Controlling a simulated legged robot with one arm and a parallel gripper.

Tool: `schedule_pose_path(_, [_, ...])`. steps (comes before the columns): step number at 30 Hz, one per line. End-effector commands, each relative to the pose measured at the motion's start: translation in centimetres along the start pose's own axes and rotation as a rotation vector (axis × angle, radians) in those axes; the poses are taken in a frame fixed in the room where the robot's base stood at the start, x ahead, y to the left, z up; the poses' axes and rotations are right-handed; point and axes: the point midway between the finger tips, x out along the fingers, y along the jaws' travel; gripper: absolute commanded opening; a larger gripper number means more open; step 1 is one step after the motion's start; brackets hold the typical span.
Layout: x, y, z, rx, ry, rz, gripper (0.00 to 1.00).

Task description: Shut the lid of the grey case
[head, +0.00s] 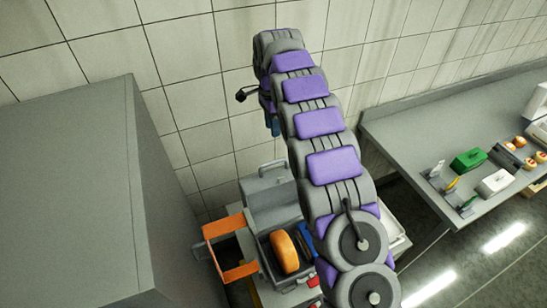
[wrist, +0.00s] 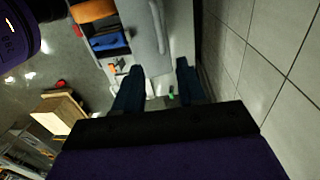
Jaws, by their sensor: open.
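The grey case (head: 266,262) stands low by the tiled wall with its lid (head: 268,196) raised at the back; a handle shows at the lid's top edge. An orange cheese wheel (head: 285,252) and a blue item (head: 306,241) lie in the base. In the wrist view the lid (wrist: 143,40) is a pale panel beside the orange wheel (wrist: 93,10) and blue item (wrist: 108,42). My gripper (wrist: 158,84) is open and empty, its dark fingers apart. In the head view my gripper (head: 275,126) hangs above the lid near the wall, partly hidden by my arm.
A large grey block (head: 70,190) stands at the left. An orange frame (head: 228,250) is just left of the case. A grey counter (head: 410,135) at the right holds a green box (head: 469,160), a white box (head: 494,183) and other items. The tiled wall is close behind.

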Motion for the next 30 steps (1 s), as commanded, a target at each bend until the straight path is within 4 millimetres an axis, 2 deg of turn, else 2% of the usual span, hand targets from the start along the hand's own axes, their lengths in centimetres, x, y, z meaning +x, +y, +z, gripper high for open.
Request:
schedule_pose_path(8, [4.3,0.0,0.1,-0.001,0.001,0.002,0.4])
schedule_pose_path(18, [10.8,0.1,0.1,-0.001,0.0,0.004,0.4])
schedule_pose_path(24, [13.3,-0.1,0.1,-0.001,0.001,-0.001,0.4])
schedule_pose_path(30, [14.4,-0.1,0.1,-0.002,0.001,-0.003,0.4])
